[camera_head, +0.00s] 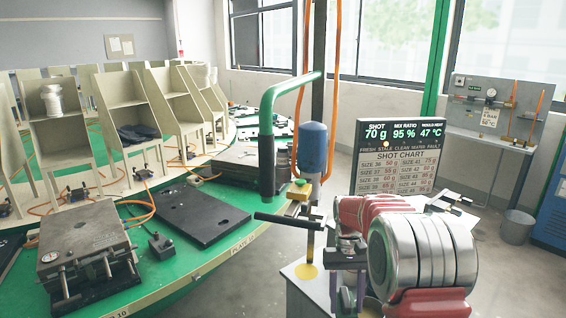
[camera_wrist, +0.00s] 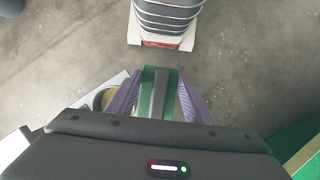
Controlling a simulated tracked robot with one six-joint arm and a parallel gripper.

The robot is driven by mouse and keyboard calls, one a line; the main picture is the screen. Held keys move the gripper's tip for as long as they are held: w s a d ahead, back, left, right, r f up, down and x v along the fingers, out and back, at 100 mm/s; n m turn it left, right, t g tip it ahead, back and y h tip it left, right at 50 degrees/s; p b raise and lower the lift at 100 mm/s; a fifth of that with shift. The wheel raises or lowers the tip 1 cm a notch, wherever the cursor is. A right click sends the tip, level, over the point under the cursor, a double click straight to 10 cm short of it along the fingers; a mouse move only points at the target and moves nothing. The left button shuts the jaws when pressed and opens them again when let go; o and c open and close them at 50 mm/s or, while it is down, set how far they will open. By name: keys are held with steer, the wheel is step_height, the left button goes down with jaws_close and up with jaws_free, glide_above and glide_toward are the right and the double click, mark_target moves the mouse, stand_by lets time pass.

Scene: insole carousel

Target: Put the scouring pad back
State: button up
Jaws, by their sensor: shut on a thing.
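My gripper (camera_wrist: 160,82) has purple fingers, shut on a green and grey block that looks like the scouring pad (camera_wrist: 147,92). The pad stands between the fingers in the wrist view, over bare floor. In the head view my gripper (camera_head: 348,296) is low in the middle, beside the white stand (camera_head: 300,292) with a yellow disc on top. The pad cannot be made out there. I cannot tell which spot the pad belongs in.
The green carousel (camera_head: 205,225) with seat-like fixtures, a dark flat plate (camera_head: 200,212) and a grey mould (camera_head: 85,242) fills the left. A green pipe (camera_head: 267,130) and blue cylinder (camera_head: 312,147) rise behind the stand. A shot chart board (camera_head: 400,165) stands behind right.

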steer(key=shift+a, duration=0.7)
steer(key=w+x, duration=0.2)
steer(key=x, duration=1.2)
steer(key=shift+f, duration=0.5)
steer(key=shift+s, duration=0.1)
